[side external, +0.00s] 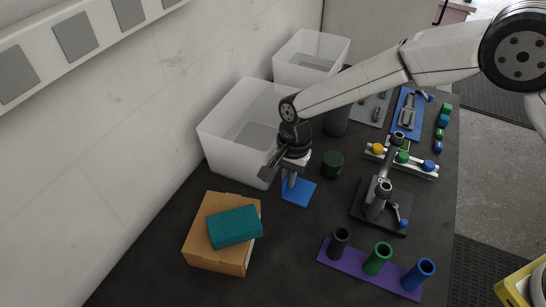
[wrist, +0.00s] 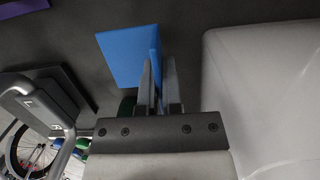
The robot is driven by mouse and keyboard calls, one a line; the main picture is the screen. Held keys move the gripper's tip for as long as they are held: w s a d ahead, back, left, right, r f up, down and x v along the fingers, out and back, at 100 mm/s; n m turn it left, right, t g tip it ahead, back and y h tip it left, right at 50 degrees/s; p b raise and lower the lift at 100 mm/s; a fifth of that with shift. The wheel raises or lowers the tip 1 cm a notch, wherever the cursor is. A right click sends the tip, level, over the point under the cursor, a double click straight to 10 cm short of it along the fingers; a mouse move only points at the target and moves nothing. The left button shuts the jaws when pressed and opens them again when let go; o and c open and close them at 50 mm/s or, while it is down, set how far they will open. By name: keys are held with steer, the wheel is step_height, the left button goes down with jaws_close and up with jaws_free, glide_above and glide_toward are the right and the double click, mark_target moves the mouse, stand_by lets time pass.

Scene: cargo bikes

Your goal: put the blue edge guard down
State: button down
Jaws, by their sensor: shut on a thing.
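The blue edge guard (side external: 299,193) is a flat blue plate with an upright flange, low over the dark bench top or on it; I cannot tell whether it touches. In the wrist view the guard (wrist: 122,57) shows its broad face and its thin flange between the fingers. My gripper (side external: 290,180) points down and is shut on the flange. In the wrist view the gripper (wrist: 160,78) has its fingers close together around it. The fingers hide part of the flange.
A clear bin (side external: 225,155) stands close on the left, with another (side external: 310,55) behind. A dark green cylinder (side external: 332,165) is just right of the guard. A cardboard box (side external: 210,262) bears a teal block (side external: 235,227) at the front. A black stand (side external: 378,208) and purple rack (side external: 350,264) are right.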

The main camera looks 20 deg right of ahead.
steer(key=shift+f, duration=1.85)
steer(key=c, duration=0.8)
jaws_free()
steer(key=shift+f, duration=0.15)
steer(key=r, duration=0.4)
steer(key=w+d+r, duration=0.1)
steer(key=r, duration=0.7)
steer(key=shift+w+d+r, duration=0.1)
steer(key=shift+w+d, duration=0.05)
